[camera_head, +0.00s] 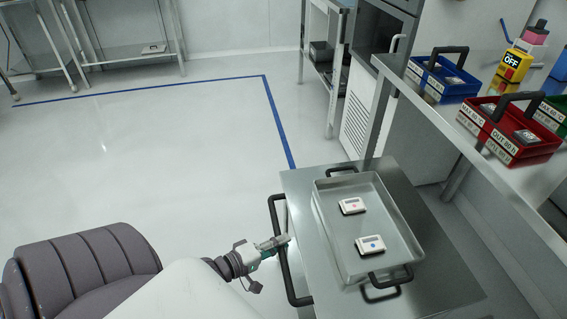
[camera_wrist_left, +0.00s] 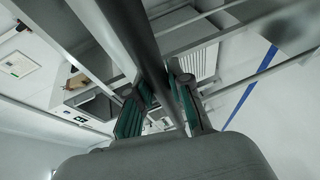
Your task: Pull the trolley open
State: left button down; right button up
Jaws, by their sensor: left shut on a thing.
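The trolley (camera_head: 447,272) is a flat metal top at the lower right of the head view. A long black handle (camera_head: 278,215) runs along its left side. My left gripper (camera_head: 283,240) is at the middle of that handle and shut on it. In the left wrist view the green-padded fingers of my left gripper (camera_wrist_left: 160,108) stand on both sides of the dark handle bar (camera_wrist_left: 143,38). The trolley stands beside the shelf and cabinet on the right. My right gripper is not in view.
A metal tray (camera_head: 330,241) with black handles lies on the trolley and holds two white devices (camera_head: 352,206) (camera_head: 370,245). Blue (camera_head: 443,84) and red (camera_head: 508,143) crates stand on the right shelf, near a yellow OFF block (camera_head: 513,66). The floor (camera_head: 150,140) left of the trolley is clear.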

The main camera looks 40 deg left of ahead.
pick_arm(q)
jog(key=c, duration=1)
grip_release()
jog(key=shift+c, duration=0.2)
jog(key=v, duration=1.2)
